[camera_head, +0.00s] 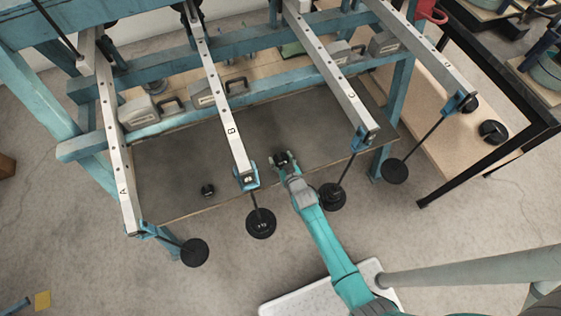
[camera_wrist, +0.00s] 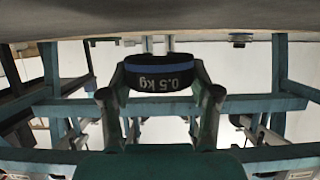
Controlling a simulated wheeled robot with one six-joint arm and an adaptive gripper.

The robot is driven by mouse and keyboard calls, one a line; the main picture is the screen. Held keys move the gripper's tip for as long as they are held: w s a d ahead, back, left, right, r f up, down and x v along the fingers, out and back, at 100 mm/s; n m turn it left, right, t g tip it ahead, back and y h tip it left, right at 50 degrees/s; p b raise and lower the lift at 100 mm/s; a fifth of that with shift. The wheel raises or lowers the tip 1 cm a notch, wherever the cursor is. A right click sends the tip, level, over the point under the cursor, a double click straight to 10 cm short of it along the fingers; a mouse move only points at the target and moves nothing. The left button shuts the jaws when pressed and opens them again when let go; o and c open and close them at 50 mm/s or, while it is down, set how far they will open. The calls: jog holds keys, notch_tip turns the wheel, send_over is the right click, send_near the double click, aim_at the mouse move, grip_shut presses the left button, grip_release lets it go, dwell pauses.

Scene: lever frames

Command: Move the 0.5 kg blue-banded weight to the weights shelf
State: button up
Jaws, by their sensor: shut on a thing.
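My gripper (camera_head: 283,162) is shut on the blue-banded weight, a short black cylinder. In the wrist view the weight (camera_wrist: 155,84) sits between both fingers, with "0.5 kg" upside down on its side and a blue band around it. In the head view the weight is a small dark shape at the fingertips, over the dark grey board (camera_head: 170,160) under the lever arms. Whether it touches the board is unclear. Which surface is the weights shelf is not marked in these views.
Lever beams A (camera_head: 118,165), B (camera_head: 225,125) and C (camera_head: 340,85) reach forward, with black discs hanging from their ends. The disc (camera_head: 332,196) under C hangs close beside my arm. Another small black weight (camera_head: 207,190) stands on the board. A wooden-topped table (camera_head: 450,140) is at right.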

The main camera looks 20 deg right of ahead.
aim_at(281, 164)
jog(key=shift+f, duration=1.9)
jog(key=shift+f, duration=0.15)
jog(key=o, duration=1.4)
jog(key=shift+v, duration=6.1)
